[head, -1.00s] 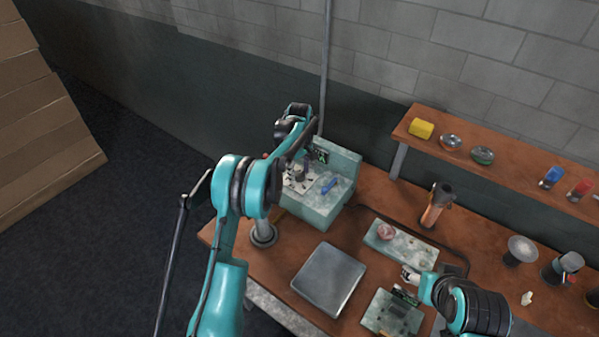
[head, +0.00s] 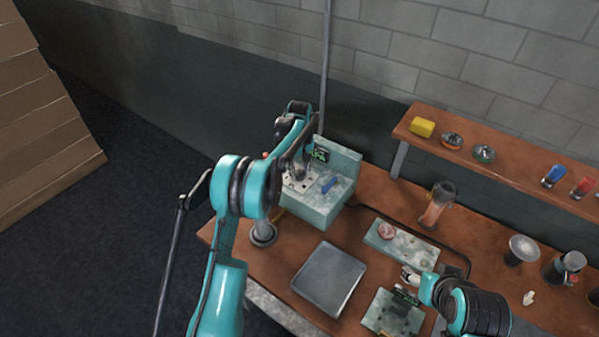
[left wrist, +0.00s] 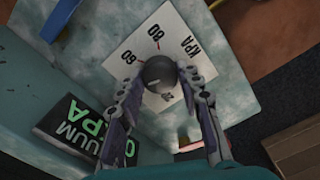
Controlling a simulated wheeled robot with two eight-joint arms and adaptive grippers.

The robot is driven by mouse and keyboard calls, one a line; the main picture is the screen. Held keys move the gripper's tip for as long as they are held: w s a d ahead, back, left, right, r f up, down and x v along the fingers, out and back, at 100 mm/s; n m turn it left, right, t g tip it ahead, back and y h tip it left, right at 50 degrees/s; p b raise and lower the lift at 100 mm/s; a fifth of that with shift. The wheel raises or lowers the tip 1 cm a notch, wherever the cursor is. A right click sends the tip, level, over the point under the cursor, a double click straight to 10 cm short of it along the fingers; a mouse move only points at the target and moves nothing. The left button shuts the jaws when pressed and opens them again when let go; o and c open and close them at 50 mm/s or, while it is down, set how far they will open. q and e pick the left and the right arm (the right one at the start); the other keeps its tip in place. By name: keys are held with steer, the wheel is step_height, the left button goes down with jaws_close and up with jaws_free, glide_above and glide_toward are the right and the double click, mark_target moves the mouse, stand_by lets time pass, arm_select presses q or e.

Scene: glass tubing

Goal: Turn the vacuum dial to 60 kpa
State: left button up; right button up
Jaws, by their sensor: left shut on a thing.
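The teal-grey vacuum box (head: 318,207) stands at the back left of the bench. Its round dark dial knob (left wrist: 159,73) sits on a white scale plate (left wrist: 183,40) marked 60, 80 and KPA in the left wrist view. My left gripper (left wrist: 162,82) is shut on the knob, with a finger on either side. In the head view the left gripper (head: 300,170) is over the plate and mostly hides the knob. A display (left wrist: 85,132) shows green vacuum kPa text with a 0 at the cut edge; the full reading is unclear. My right gripper (head: 412,277) is small, over the bench.
A blue handle (head: 329,185) lies on the box beside the plate. A grey square plate (head: 329,279) lies in front. A glass vessel with orange contents (head: 437,205) stands to the right. A raised wooden shelf (head: 510,170) runs along the wall.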

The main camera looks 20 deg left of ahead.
mark_target(299, 172)
arm_select(q)
steer(key=m, duration=0.3)
steer(key=shift+m+b, duration=0.3)
steer(key=shift+m, duration=2.3)
steer(key=o, duration=1.2)
steer(key=shift+c, duration=0.2)
step_height(299, 172, up, 12)
